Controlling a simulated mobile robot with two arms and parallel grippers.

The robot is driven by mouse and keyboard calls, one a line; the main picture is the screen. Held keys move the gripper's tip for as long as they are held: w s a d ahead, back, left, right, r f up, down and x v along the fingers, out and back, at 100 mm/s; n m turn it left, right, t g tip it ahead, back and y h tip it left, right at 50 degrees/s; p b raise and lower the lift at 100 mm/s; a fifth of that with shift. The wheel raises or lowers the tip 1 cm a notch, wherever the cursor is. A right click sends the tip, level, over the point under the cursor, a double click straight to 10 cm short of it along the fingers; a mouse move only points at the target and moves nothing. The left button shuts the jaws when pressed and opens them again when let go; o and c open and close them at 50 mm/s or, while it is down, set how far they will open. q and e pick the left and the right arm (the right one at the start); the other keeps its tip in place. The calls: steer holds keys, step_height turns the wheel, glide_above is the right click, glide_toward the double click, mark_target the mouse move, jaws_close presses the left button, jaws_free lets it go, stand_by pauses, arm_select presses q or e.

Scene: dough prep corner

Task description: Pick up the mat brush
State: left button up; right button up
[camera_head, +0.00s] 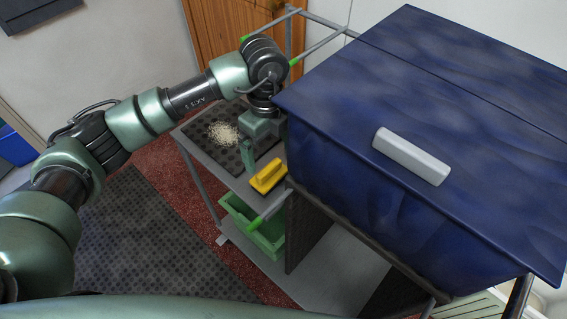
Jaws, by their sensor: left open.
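The mat brush (268,177) looks like a yellow block with a raised grip along its top. It lies on the grey top of a cart (222,168), near its front edge and beside the blue box. My left gripper (262,154) is open, just behind and above the brush, with its fingers pointing down. It appears apart from the brush, and no object shows between its fingers. The finger on the far side is partly hidden. My right gripper is not in view.
A dark mat (203,125) with a pale heap of strands (223,134) lies left of my gripper. A large blue box (430,90) with a white block (411,157) on it stands close on the right. A green crate (262,232) sits below.

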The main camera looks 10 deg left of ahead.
mark_target(271, 169)
arm_select(q)
steer(key=shift+d, duration=0.25)
steer(key=shift+f+p, duration=0.3)
steer(key=shift+f, duration=0.05)
steer(key=shift+s+a+f+p, duration=0.1)
steer(key=shift+s+f+p, duration=0.15)
steer(key=shift+f+p, duration=0.3)
steer(key=shift+s+a+f+p, duration=0.1)
steer(key=shift+s+f+p, duration=0.2)
steer(key=shift+f, duration=0.35)
steer(key=f+p, duration=0.1)
steer(key=f, duration=0.2)
steer(key=shift+w+d+f+p, duration=0.1)
steer(key=shift+d+f+p, duration=0.1)
steer(key=shift+f+p, duration=0.15)
steer(key=shift+f, duration=0.35)
steer(key=c, duration=1.2)
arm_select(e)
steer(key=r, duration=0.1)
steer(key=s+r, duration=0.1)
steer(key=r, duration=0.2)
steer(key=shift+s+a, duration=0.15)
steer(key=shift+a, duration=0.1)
